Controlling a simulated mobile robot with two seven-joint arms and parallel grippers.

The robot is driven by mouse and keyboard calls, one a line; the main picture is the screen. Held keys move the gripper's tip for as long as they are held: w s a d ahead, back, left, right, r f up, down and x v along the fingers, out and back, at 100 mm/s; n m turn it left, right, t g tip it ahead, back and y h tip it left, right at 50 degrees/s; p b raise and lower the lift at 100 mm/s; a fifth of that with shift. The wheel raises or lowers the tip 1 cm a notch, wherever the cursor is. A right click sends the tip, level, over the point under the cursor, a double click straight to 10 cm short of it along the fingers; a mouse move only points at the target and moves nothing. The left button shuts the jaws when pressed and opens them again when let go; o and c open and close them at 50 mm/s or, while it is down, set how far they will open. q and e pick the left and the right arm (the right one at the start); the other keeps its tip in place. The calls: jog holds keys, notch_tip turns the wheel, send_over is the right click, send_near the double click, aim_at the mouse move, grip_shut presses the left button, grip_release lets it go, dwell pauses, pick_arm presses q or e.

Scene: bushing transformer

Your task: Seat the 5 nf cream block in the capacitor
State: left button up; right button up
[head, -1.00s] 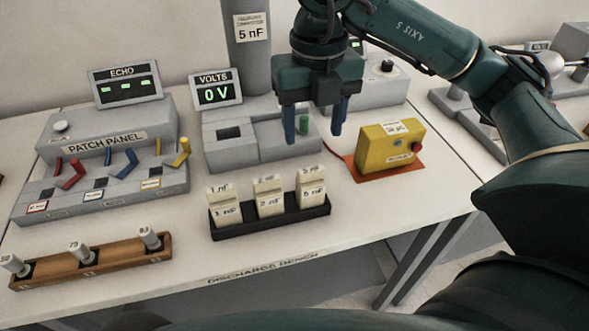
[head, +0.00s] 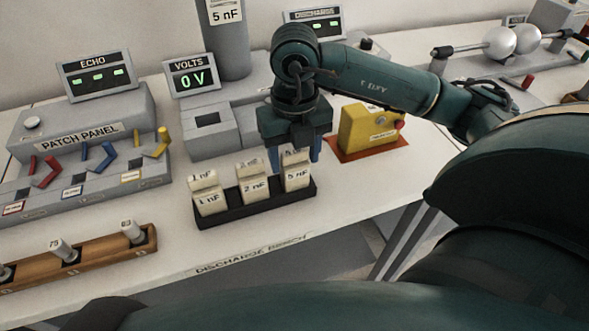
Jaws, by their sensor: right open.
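The 5 nF cream block (head: 297,177) stands upright in the right-hand slot of a black rack (head: 255,209), beside the 2 nF block (head: 252,185) and the 1 nF block (head: 207,197). My right gripper (head: 294,161) points down over the 5 nF block. Its blue fingers are apart, one at each side of the block's top; I cannot tell whether they touch it. The grey capacitor (head: 222,143) stands behind the rack, with a dark square opening (head: 208,120) on top and a column labelled 5 nF (head: 226,45) behind. My left gripper is not in view.
A yellow box (head: 366,130) on an orange mat is right of the gripper. The patch panel (head: 90,150) with coloured levers is at left. A wooden rack (head: 90,262) of pegs lies front left. The white bench (head: 215,245) is clear before the black rack.

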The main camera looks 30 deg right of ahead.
jog(key=shift+f, duration=0.65)
jog(key=c, duration=0.8)
